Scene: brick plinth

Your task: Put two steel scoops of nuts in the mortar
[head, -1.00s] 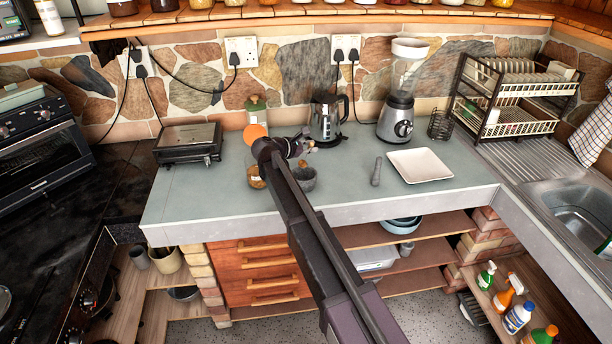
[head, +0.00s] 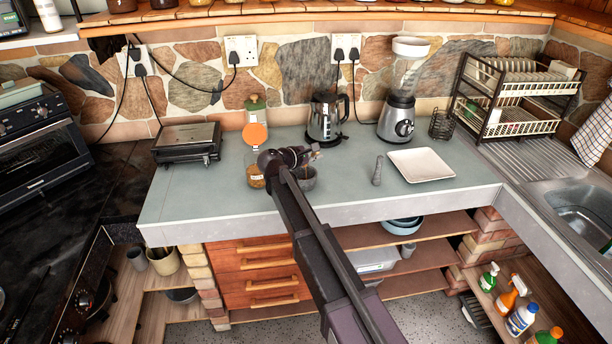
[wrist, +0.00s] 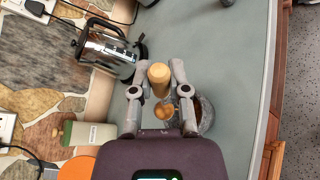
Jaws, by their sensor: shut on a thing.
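The grey stone mortar (head: 309,182) stands on the counter, partly hidden behind my wrist. In the wrist view the mortar (wrist: 207,116) shows just right of the fingers, with a dark brown inside. My gripper (wrist: 157,91) is shut on the scoop (wrist: 158,74), whose tan handle end shows between the fingertips. A small brownish round part shows below the handle; I cannot tell whether it is nuts in the bowl. In the head view my gripper (head: 314,152) is above the mortar's back edge.
A pestle (head: 377,171) and a white square plate (head: 420,165) lie right of the mortar. A kettle (head: 325,119), a blender (head: 397,118) and a green-topped bottle (head: 255,108) stand behind. A grill (head: 187,144) is at left. The front counter strip is clear.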

